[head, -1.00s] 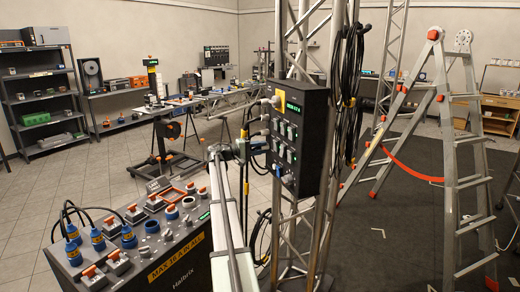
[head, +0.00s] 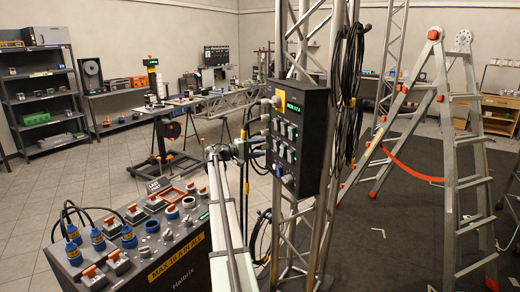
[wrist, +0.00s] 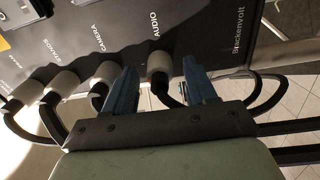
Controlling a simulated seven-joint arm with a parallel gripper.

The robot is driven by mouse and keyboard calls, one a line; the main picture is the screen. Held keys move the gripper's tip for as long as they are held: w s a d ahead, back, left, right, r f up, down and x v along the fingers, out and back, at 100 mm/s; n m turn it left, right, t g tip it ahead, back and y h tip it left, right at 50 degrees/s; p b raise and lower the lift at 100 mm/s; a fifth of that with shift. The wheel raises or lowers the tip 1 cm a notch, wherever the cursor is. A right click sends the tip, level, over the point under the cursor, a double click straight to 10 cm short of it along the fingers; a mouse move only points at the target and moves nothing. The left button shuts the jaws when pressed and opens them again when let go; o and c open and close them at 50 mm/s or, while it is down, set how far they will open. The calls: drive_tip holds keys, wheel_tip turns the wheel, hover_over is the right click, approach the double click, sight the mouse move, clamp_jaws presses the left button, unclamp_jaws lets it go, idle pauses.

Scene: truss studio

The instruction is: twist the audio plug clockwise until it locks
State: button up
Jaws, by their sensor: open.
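The audio plug (wrist: 159,64) is a pale, round plug with a dark cable, seated in the dark panel under the label AUDIO in the wrist view. My gripper (wrist: 160,74) is open, with one blue finger on each side of the audio plug. Small gaps seem to show between the fingers and the plug. In the head view, my gripper (head: 247,147) is at the left side of the dark panel (head: 313,140), which is mounted on a truss. The plug is hard to make out there.
More pale plugs (wrist: 103,72) with cables stand in a row left of the audio plug, the nearest close to the left finger. Cables loop beside my gripper. A grey console (head: 175,255) stands at front left; a ladder (head: 455,150) stands at right.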

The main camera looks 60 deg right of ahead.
drive_tip(key=v, duration=1.3)
drive_tip(key=shift+a, duration=0.15)
